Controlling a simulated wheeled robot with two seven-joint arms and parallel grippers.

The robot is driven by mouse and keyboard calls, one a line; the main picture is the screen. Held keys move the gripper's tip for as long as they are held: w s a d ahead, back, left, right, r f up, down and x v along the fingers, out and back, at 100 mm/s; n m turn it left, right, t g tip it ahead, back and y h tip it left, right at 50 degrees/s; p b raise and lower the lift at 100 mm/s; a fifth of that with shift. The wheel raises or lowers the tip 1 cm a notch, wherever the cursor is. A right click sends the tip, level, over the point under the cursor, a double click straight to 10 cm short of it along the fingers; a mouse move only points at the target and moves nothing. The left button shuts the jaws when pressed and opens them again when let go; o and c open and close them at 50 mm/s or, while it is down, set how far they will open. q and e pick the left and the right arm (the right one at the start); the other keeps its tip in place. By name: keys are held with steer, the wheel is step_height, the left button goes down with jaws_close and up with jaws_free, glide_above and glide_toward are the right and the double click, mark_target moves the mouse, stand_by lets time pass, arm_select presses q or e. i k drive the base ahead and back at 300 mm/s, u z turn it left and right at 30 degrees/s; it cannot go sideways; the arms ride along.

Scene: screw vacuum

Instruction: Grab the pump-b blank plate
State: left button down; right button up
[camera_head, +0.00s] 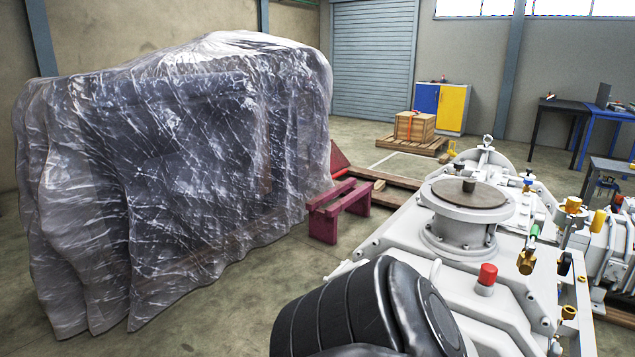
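A round brownish plate (445,192) with a short dark peg standing up at its middle lies flat on the light grey flanged port (462,238) of a large pump (515,290) at the right. It looks like the blank plate, but no label shows to confirm pump-b. Neither gripper is in view. A black, ribbed, rounded part that appears to be my own arm fills the bottom middle and hides the pump's near left side. Nothing touches the plate.
A machine under clear plastic (190,170) fills the left. A maroon stand (338,212) sits between it and the pump. A red-capped fitting (487,275) and several brass valves (526,262) stick up near the port. Open floor (280,285) lies left of the pump.

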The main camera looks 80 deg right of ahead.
mark_target(467, 193)
steer(key=z, duration=2.05)
